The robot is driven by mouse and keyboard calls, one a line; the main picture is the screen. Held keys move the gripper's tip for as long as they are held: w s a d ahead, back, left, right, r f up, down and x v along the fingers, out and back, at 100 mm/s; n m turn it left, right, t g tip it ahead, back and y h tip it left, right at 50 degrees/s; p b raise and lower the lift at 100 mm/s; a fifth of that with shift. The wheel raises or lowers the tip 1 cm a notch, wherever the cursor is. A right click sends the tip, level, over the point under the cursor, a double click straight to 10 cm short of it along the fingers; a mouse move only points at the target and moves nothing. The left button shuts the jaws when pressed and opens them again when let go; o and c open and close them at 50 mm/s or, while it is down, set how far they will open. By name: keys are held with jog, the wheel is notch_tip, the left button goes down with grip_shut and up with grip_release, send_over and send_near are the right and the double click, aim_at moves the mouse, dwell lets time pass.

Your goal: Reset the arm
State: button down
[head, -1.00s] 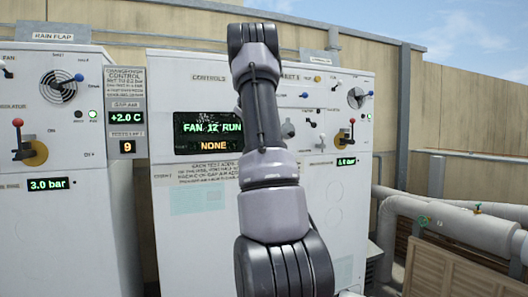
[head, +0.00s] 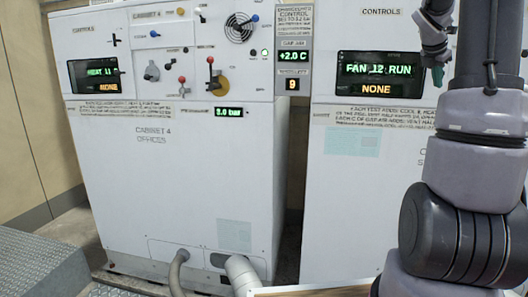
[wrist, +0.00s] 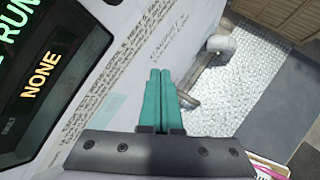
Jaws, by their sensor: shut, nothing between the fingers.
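My gripper (head: 437,76) shows at the upper right of the head view, in front of the right cabinet (head: 345,220) and beside its display, which reads FAN 12 RUN and NONE. My arm is folded upright at the right edge, partly hiding that cabinet. In the wrist view, the two teal fingers of my gripper (wrist: 160,72) are together, with nothing between them. The right cabinet's white face (wrist: 125,60) lies beyond them, with its display (wrist: 40,75) at the left. I cannot tell the exact gap between fingers and cabinet.
Cabinet 4 (head: 180,190) stands at the left, with a red-knobbed lever (head: 211,62), a 3.0 bar readout and a dial. A grey pipe (head: 178,272) and a white pipe (head: 243,275) leave its base. Metal tread plate (head: 40,265) lies at the lower left.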

jog(key=s+a+m+t+y, duration=0.1)
jog(key=s+a+m+y, duration=0.1)
jog(key=s+a+m, duration=0.6)
jog(key=s+a+m+t+y, duration=0.1)
jog(key=s+a+m+y, duration=0.15)
jog(key=a, duration=0.95)
jog(key=s+a+m+y, duration=0.2)
jog(key=s+a+m, duration=0.3)
jog(key=a, duration=0.5)
jog(key=s+a+f+m+y, duration=0.2)
jog(key=s+a+f+m, duration=0.3)
jog(key=s+a+m, duration=0.4)
jog(key=shift+s+r, duration=0.35)
jog(key=shift+s, duration=0.35)
